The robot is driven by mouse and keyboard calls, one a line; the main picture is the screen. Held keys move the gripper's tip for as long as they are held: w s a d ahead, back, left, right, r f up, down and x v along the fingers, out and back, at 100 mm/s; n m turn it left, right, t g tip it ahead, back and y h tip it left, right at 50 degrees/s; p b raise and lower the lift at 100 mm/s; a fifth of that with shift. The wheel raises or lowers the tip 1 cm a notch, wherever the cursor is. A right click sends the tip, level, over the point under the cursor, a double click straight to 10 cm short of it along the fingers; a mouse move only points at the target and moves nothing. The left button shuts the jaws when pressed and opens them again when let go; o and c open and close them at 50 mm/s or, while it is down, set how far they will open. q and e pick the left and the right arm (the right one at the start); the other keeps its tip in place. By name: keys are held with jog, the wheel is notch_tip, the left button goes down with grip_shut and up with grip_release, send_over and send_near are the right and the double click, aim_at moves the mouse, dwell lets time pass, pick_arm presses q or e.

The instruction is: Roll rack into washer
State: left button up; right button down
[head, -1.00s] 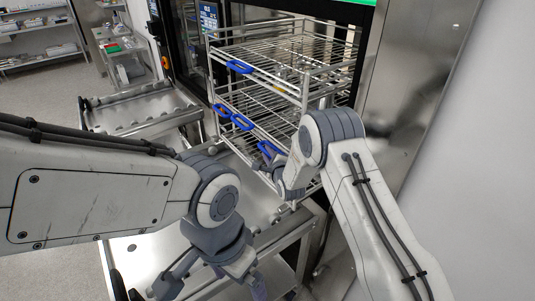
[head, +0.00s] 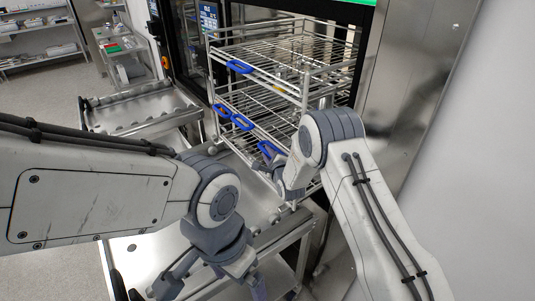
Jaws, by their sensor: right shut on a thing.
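The rack (head: 303,98) is a tall wire frame with stacked shelves and several blue handles. It stands at the mouth of the washer (head: 262,13), its far part inside the opening and its near part over the loading cart (head: 258,192). My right gripper (head: 270,163) is shut on the rack at its lower near side, beside a blue handle; my own wrist hides the exact contact. My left gripper (head: 210,288) hangs low over the cart's near end, apart from the rack. Its fingers look spread and empty, and its lower part is near the picture edge.
A second roller cart (head: 145,108) stands at the left in front of a neighbouring machine with a screen (head: 209,17). A steel panel (head: 410,80) and a white wall (head: 490,150) close off the right. Open floor (head: 50,100) lies at the left.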

jog(key=shift+w+d+f, duration=0.1)
jog(key=shift+w+d, duration=0.1)
jog(key=shift+d, duration=0.05)
jog(key=w+d+b, duration=0.5)
jog(key=w+d, duration=0.3)
jog(key=d, duration=0.3)
jog(key=shift+w+d, duration=0.2)
jog(key=shift+d, duration=0.05)
jog(key=c, duration=1.1)
grip_release()
jog(key=shift+r, duration=0.2)
jog(key=shift+s+f, duration=0.1)
